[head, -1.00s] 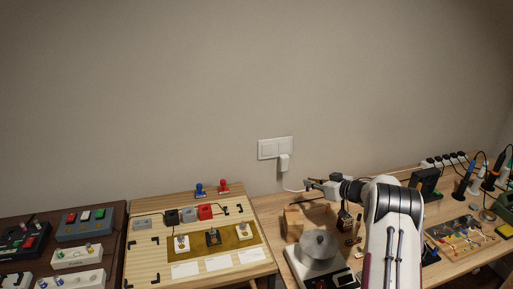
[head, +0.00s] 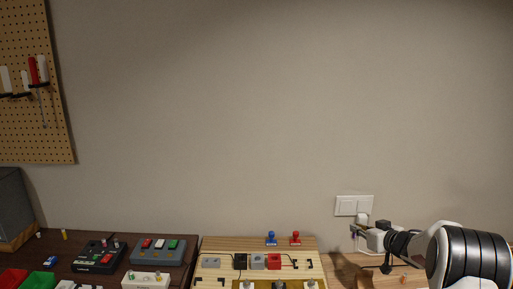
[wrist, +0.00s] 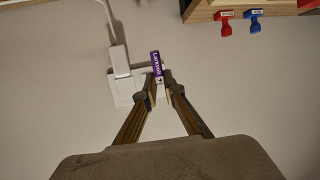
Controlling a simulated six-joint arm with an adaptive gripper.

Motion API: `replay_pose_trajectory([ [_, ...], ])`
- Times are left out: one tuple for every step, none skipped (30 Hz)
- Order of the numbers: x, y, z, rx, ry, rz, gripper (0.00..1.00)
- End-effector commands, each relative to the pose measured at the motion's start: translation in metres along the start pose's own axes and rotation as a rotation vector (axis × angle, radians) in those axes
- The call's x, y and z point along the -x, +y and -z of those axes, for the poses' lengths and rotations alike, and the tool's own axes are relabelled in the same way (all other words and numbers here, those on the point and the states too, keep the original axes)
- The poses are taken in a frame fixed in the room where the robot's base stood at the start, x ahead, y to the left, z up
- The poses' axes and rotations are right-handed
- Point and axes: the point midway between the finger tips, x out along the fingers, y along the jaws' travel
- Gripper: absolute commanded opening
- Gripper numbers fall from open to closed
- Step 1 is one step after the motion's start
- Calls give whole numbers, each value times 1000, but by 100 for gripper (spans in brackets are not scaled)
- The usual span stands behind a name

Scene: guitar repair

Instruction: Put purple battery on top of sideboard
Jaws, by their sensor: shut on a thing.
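The purple battery (wrist: 156,62) is held between the fingertips of my gripper (wrist: 161,88) in the wrist view. It sticks out past the tips, with the wall behind it. In the head view my gripper (head: 355,231) is at the right, in the air in front of the wall outlet. The battery is only a tiny dark purple spot there. A dark brown wooden top (head: 62,247) at the lower left looks like the sideboard; its front part is out of view.
Pedals (head: 100,256) and small objects crowd the dark top. A light wooden board (head: 222,246) with blue (head: 271,238) and red (head: 295,238) pieces stands between it and my arm. A pegboard (head: 35,120) hangs at left. A white outlet (head: 353,206) with a plug is behind my gripper.

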Motion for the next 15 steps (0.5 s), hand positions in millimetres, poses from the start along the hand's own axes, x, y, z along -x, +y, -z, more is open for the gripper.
replay_pose_trajectory([
  [2, -12, 7, -2, 1, -4, 0],
  [2, -17, 9, -4, 0, -7, 0],
  [4, -24, 13, -7, 1, -14, 0],
  [5, -30, 15, -8, 0, -18, 0],
  [6, -35, 18, -10, 0, -22, 0],
  [8, -42, 20, -13, 0, -29, 0],
  [10, -48, 22, -16, 0, -34, 0],
  [11, -52, 24, -16, 0, -38, 0],
  [14, -58, 26, -20, 0, -45, 0],
  [15, -63, 27, -20, 0, -49, 0],
  [17, -68, 28, -24, 0, -53, 0],
  [19, -73, 30, -26, 0, -60, 0],
  [21, -77, 30, -28, -1, -64, 0],
  [22, -82, 31, -29, -1, -68, 0],
  [25, -87, 32, -31, 0, -73, 0],
])
